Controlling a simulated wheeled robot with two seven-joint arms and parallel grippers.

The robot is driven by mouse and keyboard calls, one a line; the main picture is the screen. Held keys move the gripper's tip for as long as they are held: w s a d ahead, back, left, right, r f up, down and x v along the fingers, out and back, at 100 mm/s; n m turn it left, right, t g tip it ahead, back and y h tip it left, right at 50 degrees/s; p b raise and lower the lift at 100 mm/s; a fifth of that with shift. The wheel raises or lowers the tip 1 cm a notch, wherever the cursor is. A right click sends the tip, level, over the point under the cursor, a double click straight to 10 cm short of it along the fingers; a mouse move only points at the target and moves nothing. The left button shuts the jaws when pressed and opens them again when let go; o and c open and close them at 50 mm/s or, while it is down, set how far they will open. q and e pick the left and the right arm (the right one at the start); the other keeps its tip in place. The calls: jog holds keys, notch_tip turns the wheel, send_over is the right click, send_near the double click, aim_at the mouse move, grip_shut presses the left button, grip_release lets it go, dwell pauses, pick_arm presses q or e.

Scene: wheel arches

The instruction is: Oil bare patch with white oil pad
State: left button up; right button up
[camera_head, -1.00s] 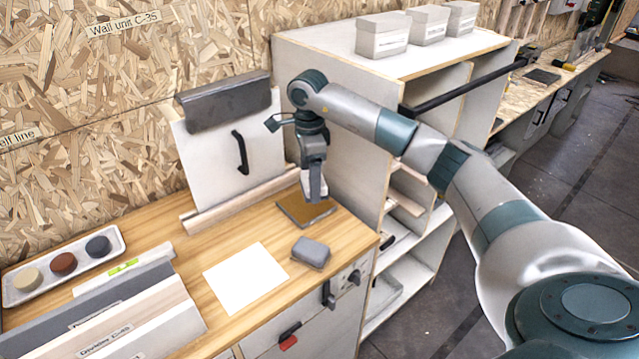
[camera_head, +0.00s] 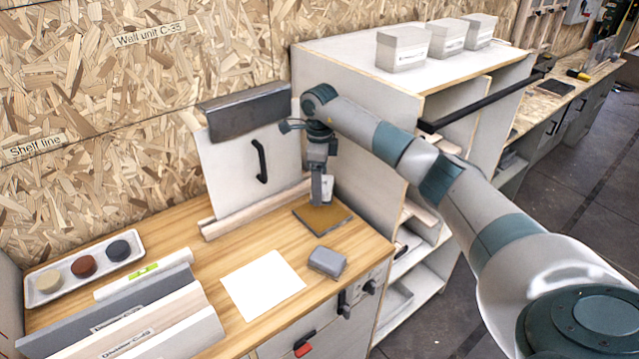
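My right gripper (camera_head: 321,202) points down over a brown sheet with a dark edge (camera_head: 338,215) at the back right of the wooden worktop. Its fingers are small here; a pale part shows at them, and I cannot tell whether it is a finger or something held. A white tray (camera_head: 40,302) at the left holds a cream round pad (camera_head: 48,281), a red-brown one (camera_head: 84,265) and a dark one (camera_head: 119,249). A plain white rectangle (camera_head: 262,285) lies on the worktop; I cannot tell whether it is the bare patch. My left gripper is out of view.
A grey block (camera_head: 327,260) sits right of the white rectangle. Dividers (camera_head: 150,325) and a level-like bar (camera_head: 143,273) lie front left. A white panel with a black handle (camera_head: 262,160) leans behind. A tall shelf unit (camera_head: 365,125) stands close to the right arm.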

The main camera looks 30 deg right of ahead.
aim_at(320, 213)
jog(key=shift+f+b, duration=1.35)
jog(key=shift+f, duration=1.6)
jog(key=shift+f+b, duration=0.45)
jog(key=shift+f, duration=0.1)
jog(key=shift+s+f, duration=0.15)
jog(key=shift+f, duration=0.05)
dwell(1.0)
jog(key=shift+r, duration=0.1)
jog(key=shift+r+p, duration=0.3)
jog(key=shift+r, duration=0.45)
jog(key=shift+r+p, duration=1.3)
jog(key=shift+r, duration=1.5)
jog(key=shift+a, duration=0.1)
